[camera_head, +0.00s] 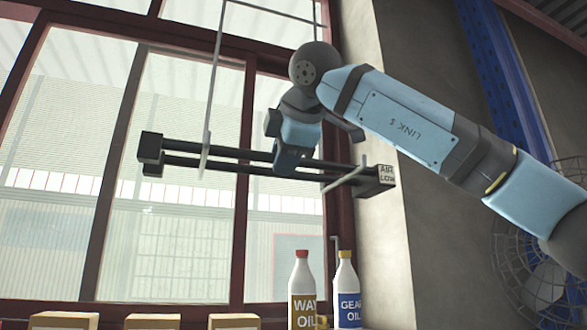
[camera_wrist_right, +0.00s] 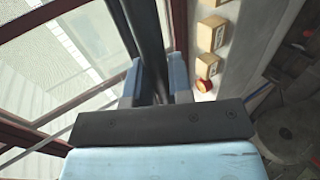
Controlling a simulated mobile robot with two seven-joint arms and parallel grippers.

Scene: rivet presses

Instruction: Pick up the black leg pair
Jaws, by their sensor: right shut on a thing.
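The black leg pair (camera_head: 225,163) is two long dark parallel bars joined by blocks at both ends. It lies nearly level in front of the window, its right end slightly lower, near a label reading "AIR LOW" (camera_head: 386,173). My right gripper (camera_head: 287,161) comes from above and is shut on the bars right of their middle. In the right wrist view a dark bar (camera_wrist_right: 147,42) runs between the two blue-grey fingers of the gripper (camera_wrist_right: 156,90). The fingertips' contact is partly hidden. My left gripper is in neither view.
A thin grey wire frame (camera_head: 210,95) hangs close to the bars; I cannot tell whether it touches them. A red-capped bottle (camera_head: 302,284) and a yellow-capped bottle (camera_head: 346,284) stand below, beside several tan boxes (camera_head: 152,321). A wall fan (camera_head: 543,283) is at lower right.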

